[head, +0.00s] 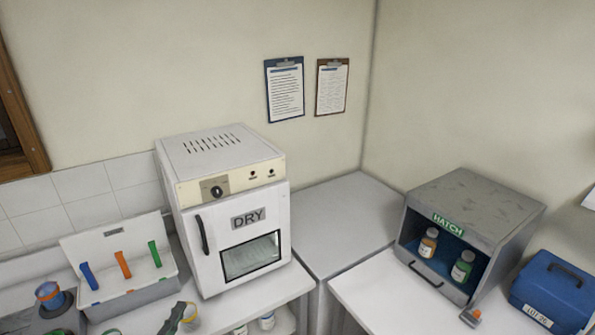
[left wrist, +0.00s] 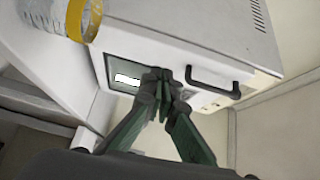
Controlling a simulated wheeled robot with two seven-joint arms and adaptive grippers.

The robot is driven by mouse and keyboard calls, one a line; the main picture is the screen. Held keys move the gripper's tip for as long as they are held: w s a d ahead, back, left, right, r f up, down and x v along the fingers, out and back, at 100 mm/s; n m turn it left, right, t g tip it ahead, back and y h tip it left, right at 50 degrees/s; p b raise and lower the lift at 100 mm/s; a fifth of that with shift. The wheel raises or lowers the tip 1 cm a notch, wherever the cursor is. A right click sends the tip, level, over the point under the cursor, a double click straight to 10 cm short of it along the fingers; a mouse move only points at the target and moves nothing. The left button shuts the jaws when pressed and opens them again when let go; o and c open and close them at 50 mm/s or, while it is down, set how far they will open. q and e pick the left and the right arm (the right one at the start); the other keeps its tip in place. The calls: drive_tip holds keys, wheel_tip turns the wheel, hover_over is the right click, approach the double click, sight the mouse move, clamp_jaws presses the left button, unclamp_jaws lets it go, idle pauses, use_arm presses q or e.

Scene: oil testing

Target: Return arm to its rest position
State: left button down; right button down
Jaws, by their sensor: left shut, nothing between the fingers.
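My left gripper (head: 185,306) shows at the bottom edge of the head view, in front of the white DRY oven (head: 240,215). In the left wrist view my left gripper (left wrist: 165,78) has its dark green fingers together with nothing between them. The fingers overlap the oven front (left wrist: 210,45) in that view; whether they touch it cannot be told. The oven door is shut, with its black handle (left wrist: 212,82) to the right of the fingertips. My right gripper is in neither view.
A clear jar with a yellow band (left wrist: 75,18) is near the left gripper. An open box (head: 150,285) with coloured strips stands left of the oven. The grey HATCH box (head: 490,215) holds two bottles. A blue case (head: 552,290) stands beside it. The grey counter (head: 340,220) between is clear.

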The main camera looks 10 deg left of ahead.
use_arm(q)
drive_tip(key=s+a+f+n+g+y, duration=0.3)
drive_tip(key=s+f+n, duration=0.3)
drive_tip(key=s+a+f+n+g+y, duration=0.3)
drive_tip(key=s+f+n+g, duration=0.1)
drive_tip(key=s+f+n, duration=0.25)
drive_tip(key=s+d+f+n+g+h, duration=0.2)
drive_tip(key=s+d+f+g+h, duration=0.15)
drive_tip(key=s+d+f, duration=0.35)
drive_tip(key=s+d+f+n+g+h, duration=0.2)
drive_tip(key=s+d+f+g, duration=0.25)
drive_tip(key=s+d, duration=0.35)
drive_tip(key=s+f, duration=0.3)
drive_tip(key=f, duration=2.7)
drive_tip(key=s+f+g+b, duration=0.1)
drive_tip(key=s+f+g, duration=0.1)
drive_tip(key=s+f, duration=1.6)
drive_tip(key=shift+s+f+m+h, duration=0.35)
drive_tip(key=shift+s+m+h, duration=0.1)
drive_tip(key=shift+s, duration=0.55)
